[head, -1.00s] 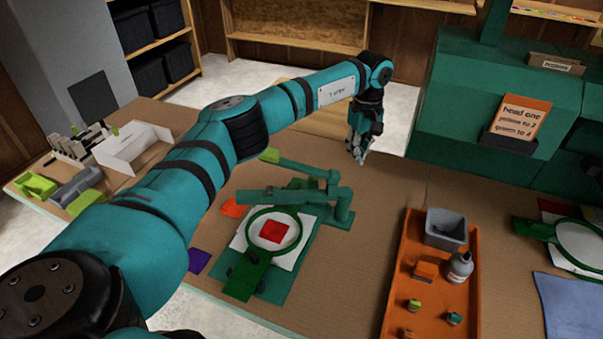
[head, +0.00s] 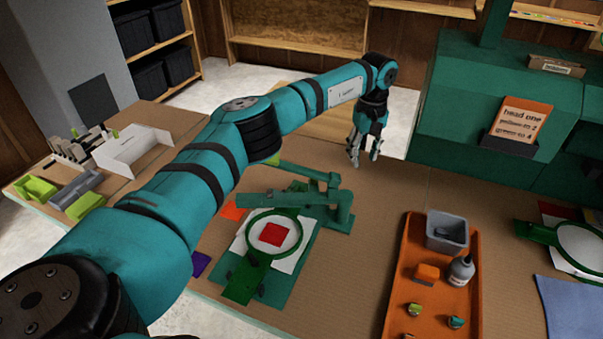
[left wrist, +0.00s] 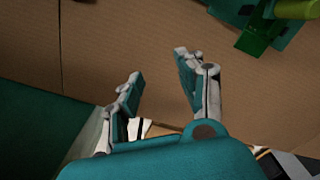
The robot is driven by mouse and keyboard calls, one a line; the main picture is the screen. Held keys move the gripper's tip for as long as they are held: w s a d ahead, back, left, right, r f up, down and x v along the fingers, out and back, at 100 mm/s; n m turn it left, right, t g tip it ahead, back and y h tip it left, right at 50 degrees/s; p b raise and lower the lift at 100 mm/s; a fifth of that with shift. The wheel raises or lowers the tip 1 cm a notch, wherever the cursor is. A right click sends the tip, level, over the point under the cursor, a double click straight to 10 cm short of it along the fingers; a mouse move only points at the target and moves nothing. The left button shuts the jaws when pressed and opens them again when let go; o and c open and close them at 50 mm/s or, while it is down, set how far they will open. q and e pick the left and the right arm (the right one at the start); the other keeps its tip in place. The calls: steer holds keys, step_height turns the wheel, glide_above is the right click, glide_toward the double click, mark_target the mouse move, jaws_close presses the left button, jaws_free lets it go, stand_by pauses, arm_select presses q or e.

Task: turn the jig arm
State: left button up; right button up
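The green jig (head: 338,207) stands on the brown bench with two bars reaching left from its post. The upper bar (head: 300,170) is the jig arm, as far as I can tell; its lime end is mostly hidden behind my left arm. In the left wrist view a lime handle (left wrist: 297,9) and green jig parts (left wrist: 258,35) show at the top right. My left gripper (head: 363,158) is beyond the jig, to its upper right, pointing down. Its fingers (left wrist: 157,88) are spread and empty, apart from the jig. My right gripper is not in view.
A green hoop (head: 250,254) with a red patch lies in front of the post. An orange tray (head: 395,290) with a grey bin, bottle and small items is at right. A big green machine (head: 450,110) stands behind right. Bench between jig and machine is clear.

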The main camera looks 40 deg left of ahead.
arm_select(q)
step_height(320, 180, up, 6)
steer(key=p, duration=0.4)
steer(key=shift+r, duration=0.1)
stand_by(0.4)
